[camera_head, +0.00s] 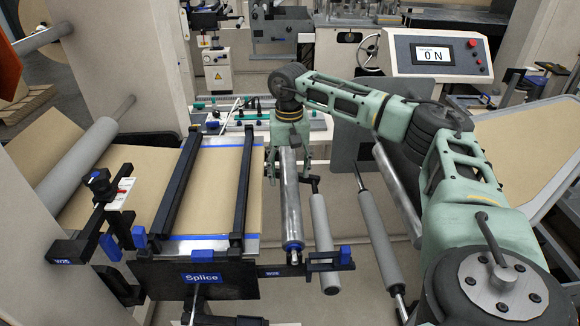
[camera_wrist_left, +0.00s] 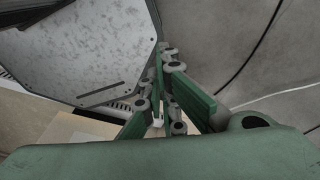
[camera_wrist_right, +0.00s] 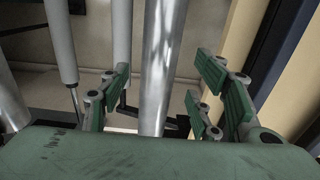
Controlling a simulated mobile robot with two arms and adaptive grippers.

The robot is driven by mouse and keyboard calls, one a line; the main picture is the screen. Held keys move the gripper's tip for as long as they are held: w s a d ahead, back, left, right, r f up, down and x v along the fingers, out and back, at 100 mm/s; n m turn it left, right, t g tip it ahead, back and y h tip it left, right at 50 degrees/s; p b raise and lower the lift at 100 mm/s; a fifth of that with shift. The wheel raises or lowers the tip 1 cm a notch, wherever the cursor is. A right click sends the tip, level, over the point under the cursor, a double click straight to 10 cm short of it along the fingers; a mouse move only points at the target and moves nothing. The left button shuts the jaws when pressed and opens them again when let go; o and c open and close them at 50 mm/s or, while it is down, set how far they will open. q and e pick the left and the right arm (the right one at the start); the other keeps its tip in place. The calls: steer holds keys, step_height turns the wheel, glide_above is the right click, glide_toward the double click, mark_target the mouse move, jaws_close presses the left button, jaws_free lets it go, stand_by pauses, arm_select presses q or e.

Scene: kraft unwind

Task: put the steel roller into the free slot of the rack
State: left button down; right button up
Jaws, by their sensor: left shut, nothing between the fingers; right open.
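The shiny steel roller (camera_head: 291,205) lies lengthwise just right of the splice table, its near end at a black bracket (camera_head: 300,268) with blue parts. My right gripper (camera_head: 289,160) is over its far part. In the right wrist view the steel roller (camera_wrist_right: 162,65) runs between the open fingers of my right gripper (camera_wrist_right: 168,92), with gaps showing on both sides. My left gripper (camera_wrist_left: 162,112) is shut and empty, seen only in its wrist view. Grey rollers (camera_head: 321,232) (camera_head: 380,240) stand to the right of the steel one. I cannot make out the rack's free slot.
The splice table (camera_head: 224,190) with brown paper and two black bars stands left of the roller. A large grey roller (camera_head: 78,165) lies farther left. A console (camera_head: 438,54) reading "0 N" stands at the back right. A grey-edged panel (camera_head: 530,140) is at the right.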

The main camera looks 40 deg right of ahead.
mark_target(290, 182)
step_height(290, 182, down, 4)
steer(key=shift+s+r+b, duration=0.1)
steer(key=shift+r+b, duration=0.15)
steer(key=shift+b, duration=0.75)
step_height(290, 182, down, 3)
steer(key=shift+r+b, duration=0.1)
steer(key=shift+b, duration=0.7)
steer(key=shift+f, duration=0.45)
steer(key=shift+c, duration=1.3)
jaws_close()
arm_select(q)
steer(key=f, duration=0.4)
steer(key=shift+w+f, duration=0.35)
steer(key=shift+w, duration=0.05)
